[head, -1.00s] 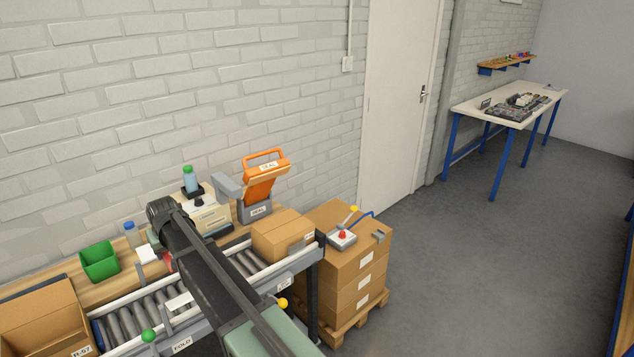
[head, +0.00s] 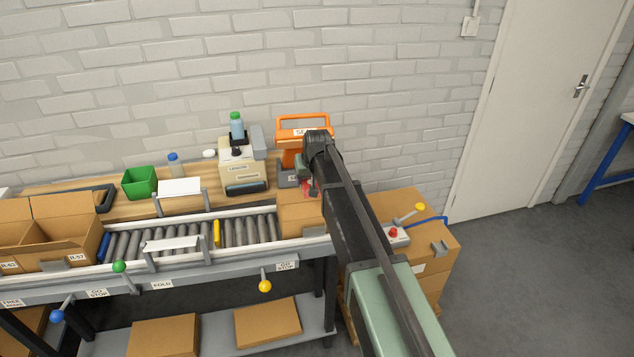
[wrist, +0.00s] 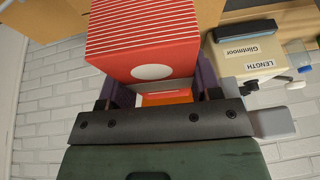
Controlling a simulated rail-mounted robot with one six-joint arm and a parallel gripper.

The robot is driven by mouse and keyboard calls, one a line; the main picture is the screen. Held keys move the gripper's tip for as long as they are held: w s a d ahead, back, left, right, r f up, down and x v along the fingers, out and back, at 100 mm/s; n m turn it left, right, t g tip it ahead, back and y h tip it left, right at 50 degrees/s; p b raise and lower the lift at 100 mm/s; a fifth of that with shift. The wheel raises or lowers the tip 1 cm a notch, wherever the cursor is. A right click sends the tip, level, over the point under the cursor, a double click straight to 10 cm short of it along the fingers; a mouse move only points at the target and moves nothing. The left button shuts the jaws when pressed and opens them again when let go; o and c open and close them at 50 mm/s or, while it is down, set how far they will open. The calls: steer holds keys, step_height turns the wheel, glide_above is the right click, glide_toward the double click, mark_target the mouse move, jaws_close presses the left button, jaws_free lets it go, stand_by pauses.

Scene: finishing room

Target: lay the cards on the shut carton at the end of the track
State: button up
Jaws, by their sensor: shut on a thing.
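The shut carton (head: 300,221) stands at the right end of the roller track, partly hidden behind my arm in the head view. My gripper (wrist: 158,88) is shut on a red pack with white stripes and a white oval, which I take to be the cards (wrist: 145,45). The pack fills the middle of the wrist view, one finger on each side. In the head view only a bit of red shows below my wrist, beside or above the carton. I cannot tell whether the pack touches the carton.
An orange-handled sealer (head: 291,150) and a beige length device (head: 243,170) stand behind the track. A green bin (head: 139,183) is further left. An open carton (head: 65,228) sits at the track's left. A stack of cartons (head: 438,262) with a red-button box (head: 393,235) is at the right.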

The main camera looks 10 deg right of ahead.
mark_target(309, 201)
steer(key=shift+s, duration=0.1)
step_height(309, 201, down, 8)
steer(key=b, duration=0.7)
steer(key=shift+d+r+b, duration=0.15)
steer(key=shift+r+b, duration=0.1)
steer(key=shift+b, duration=0.15)
steer(key=o, duration=1.4)
steer(key=shift+r, duration=0.15)
steer(key=shift+r+p, duration=1.05)
steer(key=shift+p, duration=0.1)
step_height(309, 201, up, 6)
steer(key=p, duration=0.6)
steer(key=shift+r, duration=0.1)
